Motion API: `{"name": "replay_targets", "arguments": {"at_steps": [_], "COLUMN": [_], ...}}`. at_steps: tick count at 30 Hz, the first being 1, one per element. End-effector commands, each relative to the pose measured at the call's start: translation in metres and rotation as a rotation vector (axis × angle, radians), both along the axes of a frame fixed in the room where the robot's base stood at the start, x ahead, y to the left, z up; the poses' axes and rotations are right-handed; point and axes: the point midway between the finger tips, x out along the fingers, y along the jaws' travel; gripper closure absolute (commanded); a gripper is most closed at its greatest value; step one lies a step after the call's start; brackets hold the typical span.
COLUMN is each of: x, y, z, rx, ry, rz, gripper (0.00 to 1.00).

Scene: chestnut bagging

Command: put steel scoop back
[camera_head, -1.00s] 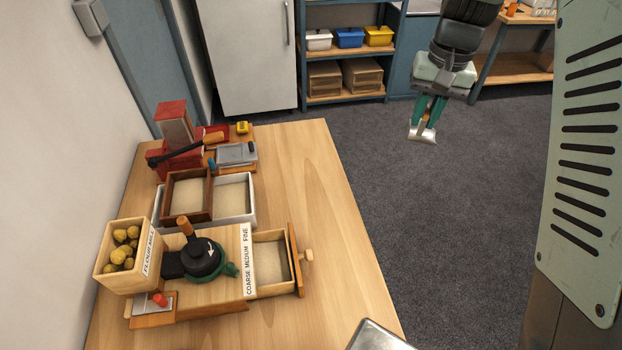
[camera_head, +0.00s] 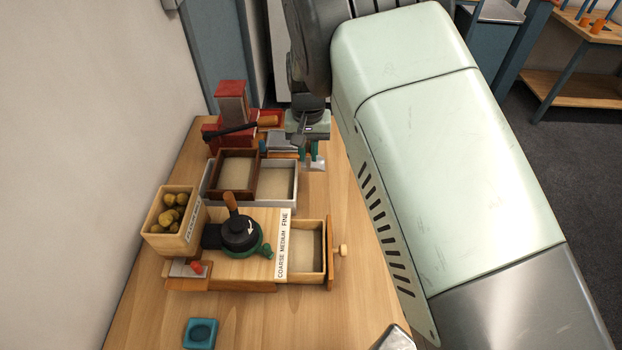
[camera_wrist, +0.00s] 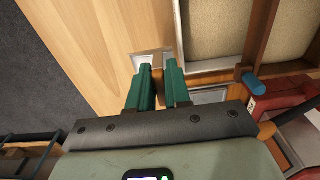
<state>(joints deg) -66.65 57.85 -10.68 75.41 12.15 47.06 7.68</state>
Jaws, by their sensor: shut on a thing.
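My gripper (camera_head: 308,150) has green fingers and is over the right side of the wooden table, beside the red machine and the trays. It is shut on the steel scoop (camera_head: 315,163), whose bright metal end shows below the fingers. In the wrist view my gripper (camera_wrist: 159,68) points down at the table, with the scoop's wooden handle (camera_wrist: 158,88) between the fingers. The steel scoop's pan (camera_wrist: 150,57) shows just past the fingertips, close to the white tray's corner. I cannot tell whether the scoop touches the table.
A brown tray (camera_head: 254,178) and a white tray (camera_head: 296,190) stand left of and nearer than the scoop. A red machine (camera_head: 231,103) with a black lever is behind. A wooden mill with an open drawer (camera_head: 328,238) stands in front. Bare table (camera_head: 340,215) lies at the right.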

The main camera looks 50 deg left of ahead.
Motion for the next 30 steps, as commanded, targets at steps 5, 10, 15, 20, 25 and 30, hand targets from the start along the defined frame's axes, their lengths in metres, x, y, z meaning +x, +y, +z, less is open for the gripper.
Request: {"name": "replay_targets", "arguments": {"at_steps": [5, 10, 15, 20, 25, 30], "x": [0.0, 0.0, 0.0, 0.001, 0.001, 0.001], "y": [-0.001, 0.0, -0.001, 0.0, 0.0, 0.0], "z": [-0.032, -0.043, -0.067, -0.077, -0.076, -0.079], "rx": [-0.001, -0.001, -0.002, 0.0, 0.001, 0.001], "ry": [0.0, -0.001, 0.001, -0.001, -0.001, -0.001], "rz": [0.001, 0.001, -0.001, 0.0, 0.0, -0.001], "gripper": [1.0, 1.0, 1.0, 1.0, 1.0, 0.76]}}
